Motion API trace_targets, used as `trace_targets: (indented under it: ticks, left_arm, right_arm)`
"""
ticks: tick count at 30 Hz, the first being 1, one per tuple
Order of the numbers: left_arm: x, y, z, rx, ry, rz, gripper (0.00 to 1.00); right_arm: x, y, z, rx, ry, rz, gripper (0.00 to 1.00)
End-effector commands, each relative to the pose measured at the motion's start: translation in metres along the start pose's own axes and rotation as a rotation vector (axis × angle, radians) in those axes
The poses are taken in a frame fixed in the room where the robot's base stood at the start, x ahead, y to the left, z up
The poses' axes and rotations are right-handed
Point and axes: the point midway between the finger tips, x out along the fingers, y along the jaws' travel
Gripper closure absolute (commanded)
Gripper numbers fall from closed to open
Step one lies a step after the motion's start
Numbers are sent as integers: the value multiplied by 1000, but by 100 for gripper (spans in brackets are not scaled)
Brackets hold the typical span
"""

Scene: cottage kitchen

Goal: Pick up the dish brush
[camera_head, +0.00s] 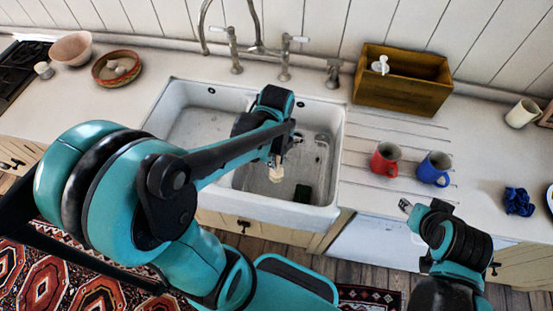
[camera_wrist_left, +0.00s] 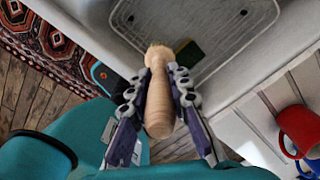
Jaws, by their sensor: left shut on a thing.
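The dish brush (camera_wrist_left: 158,100) has a pale wooden handle, which stands out between the two fingers of my left gripper (camera_wrist_left: 156,84) in the left wrist view. The fingers are shut on it from both sides. In the head view my left gripper (camera_head: 277,160) is over the right basin of the white sink (camera_head: 280,208), and a pale end of the brush (camera_head: 276,174) shows below it. The brush's bristles cannot be made out clearly. My right gripper (camera_head: 408,206) is in front of the counter at the right; its fingers are too small to read.
A dark green sponge (camera_head: 302,193) lies in the right basin. A red mug (camera_head: 385,160) and a blue mug (camera_head: 434,169) stand right of the sink. A wooden box (camera_head: 402,92), a tall faucet (camera_head: 258,48) and a blue cloth (camera_head: 518,202) are nearby.

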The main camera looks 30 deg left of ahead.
Motion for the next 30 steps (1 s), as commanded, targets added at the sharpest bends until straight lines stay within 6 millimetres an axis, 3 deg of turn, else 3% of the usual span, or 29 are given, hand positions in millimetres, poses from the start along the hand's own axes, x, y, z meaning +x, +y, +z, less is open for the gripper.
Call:
trace_targets:
  ticks: [18, 30]
  left_arm:
    - [-48, 0, 0, 0, 0, 0, 100]
    - [-48, -1, 0, -13, 0, 0, 100]
  right_arm:
    - [-33, 0, -24, 0, 0, 0, 60]
    - [-32, 0, -23, 0, 0, 0, 60]
